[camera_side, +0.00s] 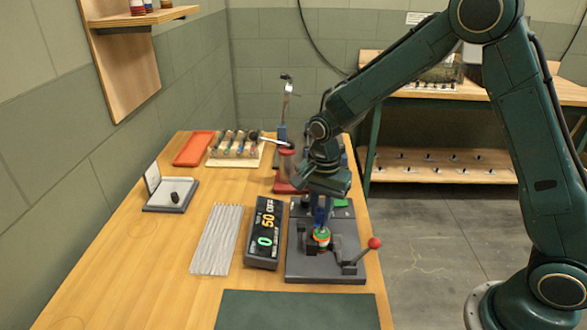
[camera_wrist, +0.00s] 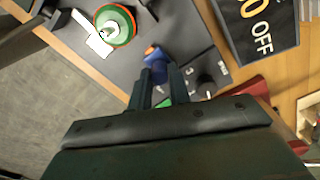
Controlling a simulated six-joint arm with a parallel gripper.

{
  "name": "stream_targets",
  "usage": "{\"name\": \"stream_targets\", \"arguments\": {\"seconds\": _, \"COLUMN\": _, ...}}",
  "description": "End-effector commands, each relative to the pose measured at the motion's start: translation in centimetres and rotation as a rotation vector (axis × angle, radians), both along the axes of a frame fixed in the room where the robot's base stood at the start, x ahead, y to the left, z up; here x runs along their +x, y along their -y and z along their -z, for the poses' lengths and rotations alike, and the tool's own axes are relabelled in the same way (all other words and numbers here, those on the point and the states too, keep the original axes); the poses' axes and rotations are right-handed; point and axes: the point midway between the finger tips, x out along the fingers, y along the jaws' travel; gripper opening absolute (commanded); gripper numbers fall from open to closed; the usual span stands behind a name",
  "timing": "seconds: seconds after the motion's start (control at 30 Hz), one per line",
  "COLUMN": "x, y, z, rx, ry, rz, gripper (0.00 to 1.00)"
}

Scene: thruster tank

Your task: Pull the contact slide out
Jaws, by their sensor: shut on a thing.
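The contact slide appears as a blue block (camera_wrist: 158,72) with an orange tip in the wrist view; it also shows as a small blue piece in the side view (camera_side: 319,214). My gripper (camera_wrist: 163,82) is shut on it, one dark finger on each side. The block stands over the dark grey fixture (camera_side: 300,266), just behind a round orange and green part (camera_side: 322,237). In the wrist view this round part (camera_wrist: 114,24) is apart from the block, with a white piece (camera_wrist: 99,46) beside it. The block's lower end is hidden.
A lever with a red knob (camera_side: 375,243) rises at the fixture's front right. A black display box (camera_side: 264,234) stands close on the left. A red-based stand (camera_side: 286,172) is behind my gripper. A dark green mat (camera_side: 297,311) lies in front.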

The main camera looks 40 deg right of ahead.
Motion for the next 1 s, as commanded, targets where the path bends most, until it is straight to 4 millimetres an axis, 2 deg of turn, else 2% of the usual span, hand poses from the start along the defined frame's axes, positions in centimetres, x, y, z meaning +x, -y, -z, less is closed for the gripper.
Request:
{"name": "stream_targets", "arguments": {"seconds": 0.1, "x": 0.3, "y": 0.3, "z": 0.0, "rx": -0.005, "ry": 0.01, "rz": 0.009, "gripper": 0.0}}
{"name": "stream_targets", "arguments": {"seconds": 0.13, "x": 0.3, "y": 0.3, "z": 0.0, "rx": -0.006, "ry": 0.011, "rz": 0.009, "gripper": 0.23}}
{"name": "stream_targets", "arguments": {"seconds": 0.23, "x": 0.3, "y": 0.3, "z": 0.0, "rx": -0.005, "ry": 0.01, "rz": 0.009, "gripper": 0.41}}
{"name": "stream_targets", "arguments": {"seconds": 0.67, "x": 0.2, "y": 0.2, "z": -0.4, "rx": -0.003, "ry": 0.007, "rz": 0.005, "gripper": 0.41}}
{"name": "stream_targets", "arguments": {"seconds": 0.87, "x": 0.3, "y": 0.2, "z": -2.0, "rx": -0.003, "ry": 0.01, "rz": 0.005, "gripper": 0.41}}
{"name": "stream_targets", "arguments": {"seconds": 1.0, "x": 0.3, "y": 0.2, "z": -3.9, "rx": -0.003, "ry": 0.012, "rz": 0.006, "gripper": 0.41}}
